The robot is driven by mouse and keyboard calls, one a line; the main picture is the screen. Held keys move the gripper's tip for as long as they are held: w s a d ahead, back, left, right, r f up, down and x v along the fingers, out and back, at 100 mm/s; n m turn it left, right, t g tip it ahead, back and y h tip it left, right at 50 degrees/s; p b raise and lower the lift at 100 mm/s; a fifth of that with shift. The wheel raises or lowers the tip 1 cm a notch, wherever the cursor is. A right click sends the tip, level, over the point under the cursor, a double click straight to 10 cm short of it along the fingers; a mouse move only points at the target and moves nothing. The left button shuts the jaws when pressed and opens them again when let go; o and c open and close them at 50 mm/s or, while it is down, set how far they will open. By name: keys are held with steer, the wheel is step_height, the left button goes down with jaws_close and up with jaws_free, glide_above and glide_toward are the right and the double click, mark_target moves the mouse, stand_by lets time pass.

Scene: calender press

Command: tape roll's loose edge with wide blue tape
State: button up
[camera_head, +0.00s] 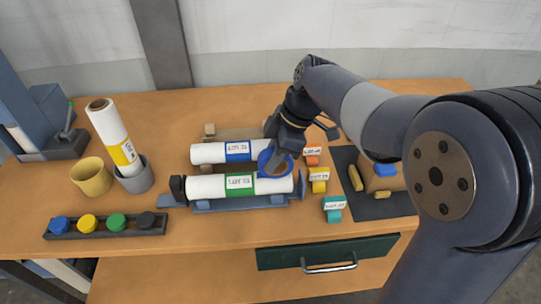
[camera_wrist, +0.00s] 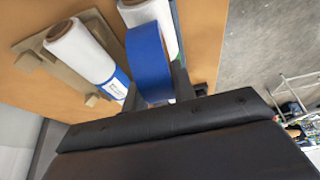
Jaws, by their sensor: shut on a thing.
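My gripper (camera_head: 276,150) is shut on the wide blue tape (camera_head: 268,163), a ring held just above the right part of the front roll. The tape also shows between my fingers in the wrist view (camera_wrist: 148,60). The front roll (camera_head: 207,188) is white with a green label and lies on a blue-grey cradle (camera_head: 203,205). In the head view the tape overlaps its upper right side; I cannot tell if they touch. The back roll (camera_head: 208,153) is white with a blue label and lies behind it. The roll's loose edge cannot be made out.
Labelled orange (camera_head: 312,160), yellow (camera_head: 319,187) and teal (camera_head: 333,215) pieces stand right of the rolls. A dark mat (camera_head: 385,208) lies beyond. At left are a yellow mug (camera_head: 91,180), a grey cup (camera_head: 138,183) with an upright roll (camera_head: 107,125), and a tray (camera_head: 105,229) of coloured knobs.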

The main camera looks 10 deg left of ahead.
steer(key=shift+d, duration=0.1)
steer(key=shift+w+d+f, duration=0.1)
steer(key=shift+d, duration=0.35)
steer(key=shift+d, duration=0.2)
steer(key=shift+w+d, duration=0.15)
steer(key=shift+d, duration=0.25)
steer(key=shift+d, duration=0.1)
stand_by(0.4)
steer(key=shift+w+d, duration=0.15)
steer(key=shift+d, duration=0.35)
steer(key=shift+r+p, duration=2.05)
steer(key=shift+r, duration=1.05)
